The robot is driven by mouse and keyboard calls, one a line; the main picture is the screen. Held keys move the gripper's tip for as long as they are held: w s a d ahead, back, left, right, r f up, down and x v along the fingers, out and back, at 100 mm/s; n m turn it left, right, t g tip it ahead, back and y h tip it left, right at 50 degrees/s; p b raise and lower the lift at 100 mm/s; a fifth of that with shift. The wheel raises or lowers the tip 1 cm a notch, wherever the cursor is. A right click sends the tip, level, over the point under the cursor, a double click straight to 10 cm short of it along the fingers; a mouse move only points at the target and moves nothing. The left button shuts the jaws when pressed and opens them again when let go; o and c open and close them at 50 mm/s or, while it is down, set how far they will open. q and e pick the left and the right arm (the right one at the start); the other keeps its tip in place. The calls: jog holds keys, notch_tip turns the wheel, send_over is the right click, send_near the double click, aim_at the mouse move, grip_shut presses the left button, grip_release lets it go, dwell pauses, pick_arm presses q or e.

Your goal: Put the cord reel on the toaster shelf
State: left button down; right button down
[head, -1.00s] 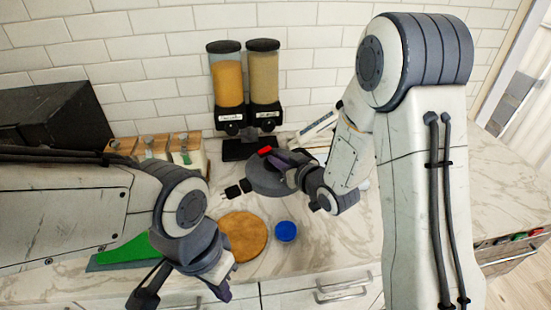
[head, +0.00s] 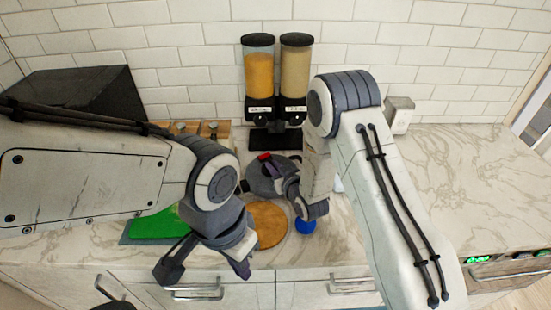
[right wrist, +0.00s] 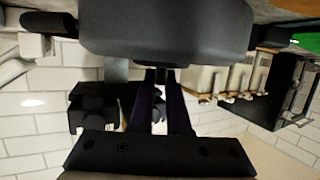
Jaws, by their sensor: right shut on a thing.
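The cord reel (head: 262,180) is a dark grey round thing with a red part on top. In the head view it is in front of the dispensers, partly hidden by my right gripper (head: 277,172). My right gripper is shut on it. In the right wrist view the reel (right wrist: 165,30) fills the top middle, at the tips of the purple fingers (right wrist: 160,78). My left gripper (head: 238,266) hangs low over the counter's front edge, away from the reel; its finger gap is not clear.
Two dispensers (head: 277,85) stand against the tiled wall. A wooden rack (head: 200,128) and a black box (head: 85,100) are to their left. A round board (head: 267,225), a blue disc (head: 305,226) and a green mat (head: 155,224) lie in front. The right counter (head: 450,190) is mostly clear.

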jog(key=shift+w+f, duration=0.1)
dwell(0.3)
jog(key=shift+f, duration=0.2)
jog(key=c, duration=0.9)
grip_release()
jog(key=shift+f, duration=0.15)
